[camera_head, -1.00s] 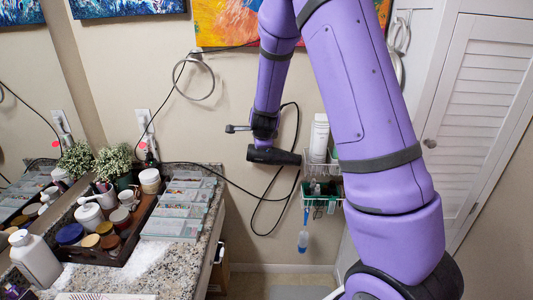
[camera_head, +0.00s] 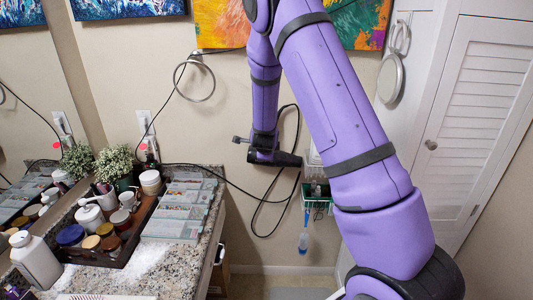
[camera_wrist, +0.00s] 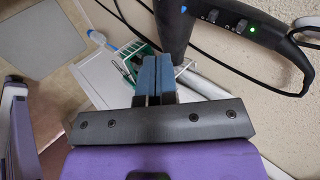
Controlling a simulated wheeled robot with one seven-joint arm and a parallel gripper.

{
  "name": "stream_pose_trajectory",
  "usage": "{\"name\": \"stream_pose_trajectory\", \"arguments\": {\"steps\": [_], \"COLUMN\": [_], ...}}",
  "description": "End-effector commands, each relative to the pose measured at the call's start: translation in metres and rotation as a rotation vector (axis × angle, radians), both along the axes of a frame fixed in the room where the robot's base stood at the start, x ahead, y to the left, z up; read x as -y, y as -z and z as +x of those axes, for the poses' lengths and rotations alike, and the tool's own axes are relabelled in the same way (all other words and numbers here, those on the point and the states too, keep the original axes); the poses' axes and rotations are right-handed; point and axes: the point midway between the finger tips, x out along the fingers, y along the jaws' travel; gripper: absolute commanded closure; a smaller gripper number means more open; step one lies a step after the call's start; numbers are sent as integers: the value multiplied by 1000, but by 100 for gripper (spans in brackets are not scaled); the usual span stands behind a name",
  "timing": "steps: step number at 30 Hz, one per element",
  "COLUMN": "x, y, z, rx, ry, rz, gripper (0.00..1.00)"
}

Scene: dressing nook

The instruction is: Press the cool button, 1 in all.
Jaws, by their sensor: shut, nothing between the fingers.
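A dark hair dryer (camera_wrist: 228,20) shows at the top of the wrist view, its handle running right towards a white fixture at the wall. Small switches (camera_wrist: 213,15) and a lit green light (camera_wrist: 252,31) sit on the handle. I cannot tell which control is the cool button. My gripper (camera_wrist: 155,62) is shut and empty, its blue-grey fingertips below and left of the switches in the picture, apart from them. In the head view, a dark barrel (camera_head: 288,159), seemingly the dryer's, lies at my wrist. My fingertips are hidden there.
Black cords (camera_head: 257,218) hang in loops on the wall around the dryer. A wire basket (camera_head: 318,190) with a green container hangs just right of it. The granite counter (camera_head: 136,270) at left holds jars, bottles and clear boxes. A louvred door (camera_head: 485,120) stands at right.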

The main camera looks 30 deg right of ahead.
Motion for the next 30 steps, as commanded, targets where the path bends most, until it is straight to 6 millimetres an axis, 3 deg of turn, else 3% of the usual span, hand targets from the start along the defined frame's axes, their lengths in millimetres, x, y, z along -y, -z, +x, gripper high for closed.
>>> {"name": "stream_pose_trajectory", "arguments": {"steps": [15, 22, 30], "x": [35, 51, 56], "y": [64, 64, 64], "z": [50, 75, 83], "rx": [-1, 0, -1], "ry": [1, 1, 0], "rz": [0, 1, 1], "gripper": [100, 100, 100]}}
